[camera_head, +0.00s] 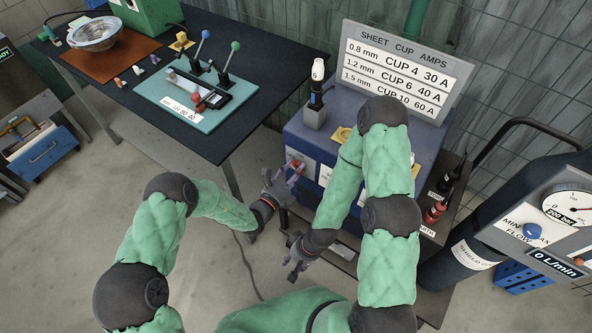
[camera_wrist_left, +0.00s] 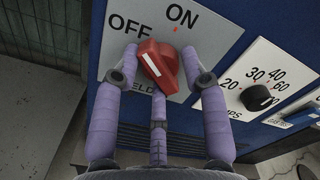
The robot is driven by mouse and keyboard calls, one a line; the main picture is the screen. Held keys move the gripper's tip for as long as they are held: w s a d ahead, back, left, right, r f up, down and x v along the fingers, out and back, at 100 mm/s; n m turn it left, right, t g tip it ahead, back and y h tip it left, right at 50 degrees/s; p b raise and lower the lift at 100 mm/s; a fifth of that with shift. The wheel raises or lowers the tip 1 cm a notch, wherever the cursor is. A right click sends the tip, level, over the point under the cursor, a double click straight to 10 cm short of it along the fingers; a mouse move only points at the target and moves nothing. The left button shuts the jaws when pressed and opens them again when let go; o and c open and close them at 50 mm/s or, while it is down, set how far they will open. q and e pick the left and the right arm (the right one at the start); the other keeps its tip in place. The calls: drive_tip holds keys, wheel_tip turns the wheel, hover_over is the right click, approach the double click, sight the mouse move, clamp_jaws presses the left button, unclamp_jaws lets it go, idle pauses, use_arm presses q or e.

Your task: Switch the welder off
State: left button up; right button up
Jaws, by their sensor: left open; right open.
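The welder (camera_head: 325,150) is a blue box below the amps sign. Its red switch knob (camera_wrist_left: 160,64) sits on a grey plate marked OFF and ON; the knob also shows in the head view (camera_head: 297,164). The knob's white line slants to the upper left, to the OFF side. My left gripper (camera_wrist_left: 159,62) is open, with purple fingers on both sides of the knob and one below it; whether they touch is unclear. In the head view my left gripper (camera_head: 284,182) is at the welder's front. My right gripper (camera_head: 297,263) is open and empty, lower down.
A black amps dial (camera_wrist_left: 257,97) is right of the switch. A dark table (camera_head: 190,140) with a teal fixture board (camera_head: 190,115) is at left. A gas cylinder (camera_head: 455,250) stands at right.

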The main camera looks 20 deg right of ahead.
use_arm(q)
clamp_jaws()
drive_tip(key=shift+r+n+p, duration=0.1)
drive_tip(key=shift+n+p, duration=0.4)
drive_tip(key=shift+n, duration=0.3)
drive_tip(key=n+p, duration=0.2)
drive_tip(key=n, duration=0.3)
unclamp_jaws()
drive_tip(key=shift+n, duration=0.4)
